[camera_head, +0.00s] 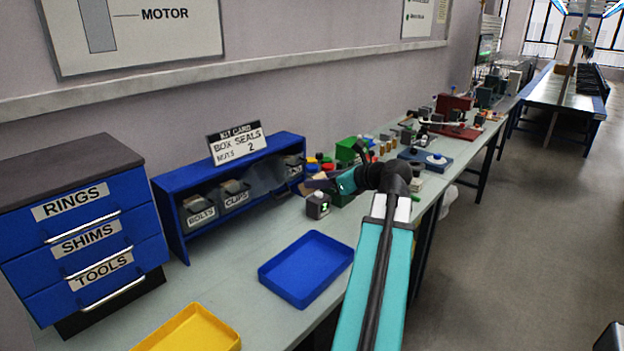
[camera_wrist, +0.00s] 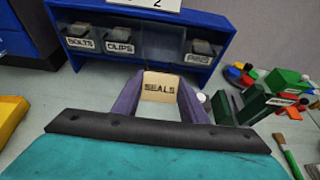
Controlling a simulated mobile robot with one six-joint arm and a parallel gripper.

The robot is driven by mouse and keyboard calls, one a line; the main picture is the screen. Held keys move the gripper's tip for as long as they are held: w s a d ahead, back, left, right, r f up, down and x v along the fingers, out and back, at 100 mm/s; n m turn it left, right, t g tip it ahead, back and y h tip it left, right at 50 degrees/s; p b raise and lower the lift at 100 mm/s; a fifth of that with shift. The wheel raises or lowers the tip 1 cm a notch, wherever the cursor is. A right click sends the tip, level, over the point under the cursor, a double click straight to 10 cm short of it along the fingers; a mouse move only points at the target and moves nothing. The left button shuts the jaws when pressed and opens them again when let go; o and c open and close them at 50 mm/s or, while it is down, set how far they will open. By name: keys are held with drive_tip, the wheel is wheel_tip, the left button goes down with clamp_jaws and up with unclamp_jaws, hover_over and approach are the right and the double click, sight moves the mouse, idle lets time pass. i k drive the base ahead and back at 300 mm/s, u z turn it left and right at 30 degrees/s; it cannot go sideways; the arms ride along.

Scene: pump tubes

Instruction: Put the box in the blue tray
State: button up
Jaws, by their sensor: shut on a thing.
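The box (camera_wrist: 159,87) is a small tan carton lettered SEALS. It sits between the two purple fingers of my gripper (camera_wrist: 158,96) in the wrist view, and the gripper is shut on it. In the head view my gripper (camera_head: 318,182) is small and partly covered by my arm, beyond the tray, and I cannot make out the box there. The blue tray (camera_head: 305,268) lies on the bench, empty, nearer than the gripper and left of my arm. The tray does not show in the wrist view. How high the box is above the bench is unclear.
A blue rack (camera_head: 172,215) with bins labelled BOLTS and CLIPS stands against the wall under a kit card (camera_head: 236,143). A drawer cabinet (camera_head: 85,235) and yellow tray (camera_head: 192,330) are at left. Coloured parts and green blocks (camera_wrist: 255,103) crowd the bench right of the gripper.

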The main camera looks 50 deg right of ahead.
sight(298, 287)
drive_tip(key=k, duration=1.5)
